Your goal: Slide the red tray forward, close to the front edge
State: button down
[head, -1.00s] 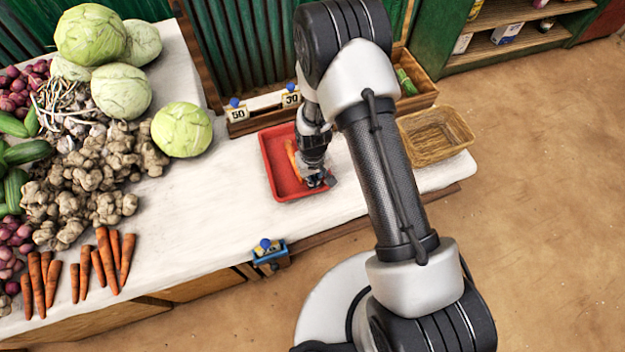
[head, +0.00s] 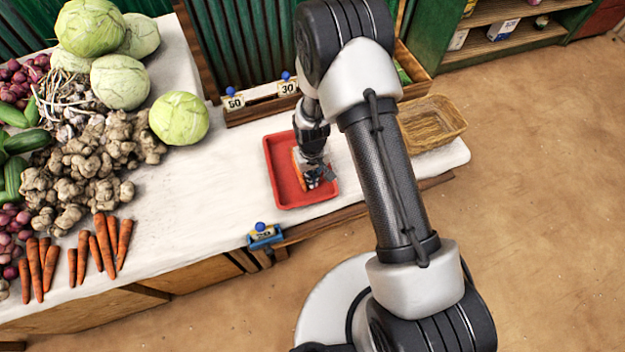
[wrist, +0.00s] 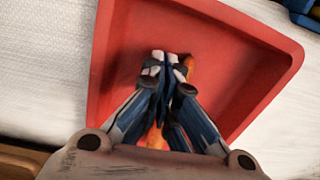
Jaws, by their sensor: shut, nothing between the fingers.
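The red tray (head: 285,183) lies on the white counter, with a narrow strip of white between it and the front edge in the head view. An orange carrot (head: 297,163) lies in it, partly hidden by my gripper. My gripper (head: 314,183) reaches down inside the tray, near its front right part. In the wrist view the fingers (wrist: 166,62) are together and hold nothing, over the tray floor (wrist: 222,62). Parts of the carrot (wrist: 155,138) show behind and beside them. I cannot tell whether the fingertips touch the tray.
A small blue holder (head: 265,238) sits at the counter's front edge, left of the tray. A wicker basket (head: 432,124) stands to the right, partly behind my arm. Ginger (head: 85,160), carrots (head: 108,242) and cabbages (head: 180,119) fill the left. Price tags (head: 233,102) stand behind.

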jog(key=shift+w+a+r+p, duration=0.25)
jog(key=shift+w+r+p, duration=0.4)
jog(key=shift+r, duration=0.3)
notch_tip(320, 180, up, 8)
jog(key=p, duration=0.2)
jog(key=shift+s+d, duration=0.15)
jog(key=shift+s, duration=0.25)
